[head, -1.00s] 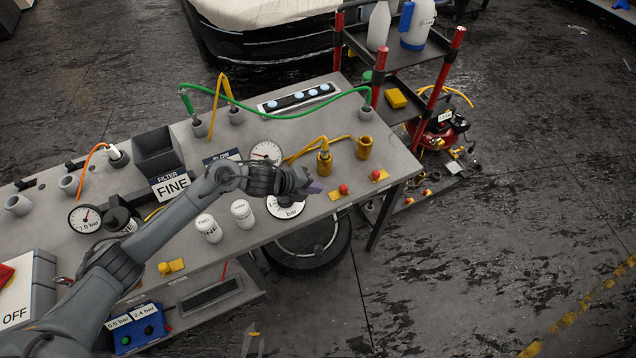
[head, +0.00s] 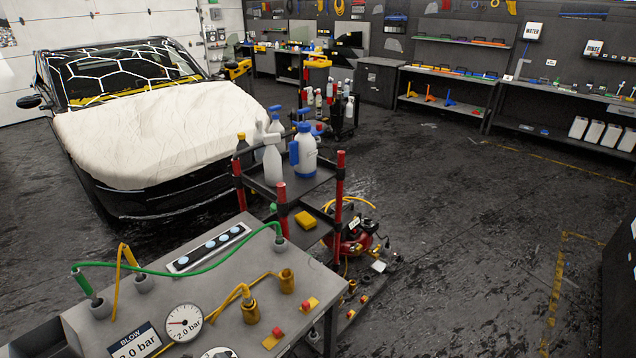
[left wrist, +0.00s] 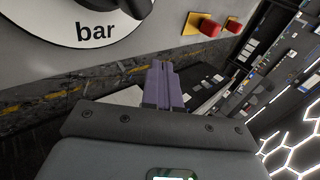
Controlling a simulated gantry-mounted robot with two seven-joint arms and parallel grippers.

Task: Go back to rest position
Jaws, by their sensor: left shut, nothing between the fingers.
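My left gripper (left wrist: 162,85) shows in the left wrist view with its purple fingers shut together and nothing between them. It is just off the edge of the grey bench, near a round gauge (left wrist: 85,15) marked "bar" and red knobs (left wrist: 209,27) on yellow plates. In the head view neither arm nor gripper shows. The grey workbench (head: 225,265) fills the lower left of the head view, with a 2.0 bar gauge (head: 184,322) and a green hose (head: 190,262) on it.
A red-posted cart (head: 340,185) with spray bottles (head: 305,150) stands at the bench's far end, beside a red compressor (head: 352,240). A covered car (head: 160,130) stands behind. Floor (head: 460,240) to the right is open. Shelves (head: 450,90) line the back wall.

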